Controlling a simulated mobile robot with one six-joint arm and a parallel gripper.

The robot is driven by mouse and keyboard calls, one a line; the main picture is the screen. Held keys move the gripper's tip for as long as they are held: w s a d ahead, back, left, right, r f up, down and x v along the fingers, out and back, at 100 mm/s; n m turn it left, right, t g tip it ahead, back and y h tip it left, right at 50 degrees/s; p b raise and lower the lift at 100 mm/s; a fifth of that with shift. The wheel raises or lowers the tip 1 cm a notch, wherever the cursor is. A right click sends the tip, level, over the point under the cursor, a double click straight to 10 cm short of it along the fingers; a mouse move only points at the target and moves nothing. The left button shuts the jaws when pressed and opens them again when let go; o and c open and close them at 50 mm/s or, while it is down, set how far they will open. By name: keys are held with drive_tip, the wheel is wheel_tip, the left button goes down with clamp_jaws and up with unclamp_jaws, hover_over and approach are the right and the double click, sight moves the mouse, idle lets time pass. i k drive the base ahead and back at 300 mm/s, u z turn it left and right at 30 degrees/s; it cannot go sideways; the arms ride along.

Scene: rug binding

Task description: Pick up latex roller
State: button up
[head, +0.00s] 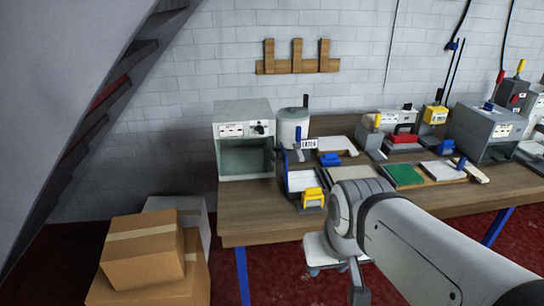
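A small white sign (309,144), its lettering hard to read, stands on the workbench (250,216) in front of a pale round pot (292,128). A thin blue upright piece (284,160) stands just left of the sign. I cannot tell for sure which item is the latex roller. A shallow tray (301,181) with a white inside lies in front of the sign. My arm's grey-white joint hangs over the bench's front edge. A pale part with blue tips below it may be my gripper (329,268), low before the bench; its finger opening is unclear.
A grey open-fronted box (243,158) stands at the bench's left end. A yellow block (313,197) and a blue block (330,158) sit near the trays. Machines (490,130) crowd the right. Cardboard boxes (145,250) are stacked on the floor at left.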

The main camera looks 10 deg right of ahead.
sight(312, 196)
drive_tip(key=z, duration=0.05)
drive_tip(key=i, duration=1.5)
drive_tip(key=u, duration=0.1)
